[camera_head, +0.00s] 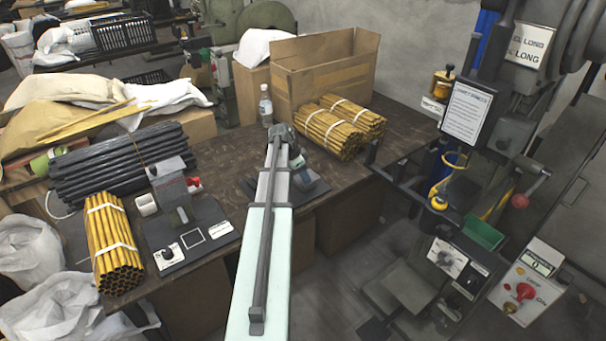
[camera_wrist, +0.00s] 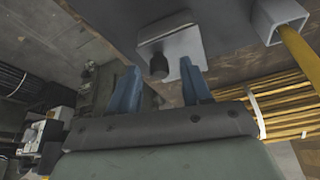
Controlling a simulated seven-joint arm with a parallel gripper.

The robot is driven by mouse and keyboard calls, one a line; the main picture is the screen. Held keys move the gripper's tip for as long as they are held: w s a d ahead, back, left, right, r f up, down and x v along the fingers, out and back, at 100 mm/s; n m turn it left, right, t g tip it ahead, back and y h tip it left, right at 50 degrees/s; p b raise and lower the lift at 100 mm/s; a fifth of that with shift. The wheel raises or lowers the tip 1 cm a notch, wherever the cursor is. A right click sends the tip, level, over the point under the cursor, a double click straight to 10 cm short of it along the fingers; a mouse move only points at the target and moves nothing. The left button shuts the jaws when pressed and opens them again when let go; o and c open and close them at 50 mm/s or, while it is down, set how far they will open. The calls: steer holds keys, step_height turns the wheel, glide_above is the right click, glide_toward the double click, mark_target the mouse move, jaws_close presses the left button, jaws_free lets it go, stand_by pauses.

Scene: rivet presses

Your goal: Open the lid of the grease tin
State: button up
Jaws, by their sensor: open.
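No grease tin can be made out with certainty. A small orange-brown container (camera_head: 441,84) with a dark top stands on the right-hand machine, and a small white cup (camera_head: 146,204) sits on the bench at left; I cannot tell whether either is the tin. My gripper (camera_wrist: 158,84) is open, its two blue fingers apart with nothing visibly held. A pale grey block (camera_wrist: 190,38) with a dark knob (camera_wrist: 158,66) shows beyond the fingertips; I cannot tell whether it touches them. In the head view my arm largely hides the gripper, over the middle of the bench.
Tied yellow tubes (camera_head: 338,128) lie right of my arm, before a cardboard box (camera_head: 325,75). A clear bottle (camera_head: 265,105) stands behind. A small press (camera_head: 172,186) and more yellow tubes (camera_head: 110,245) are at left. The large machine (camera_head: 505,135) stands at right.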

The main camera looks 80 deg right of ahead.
jaws_close()
stand_by(0.5)
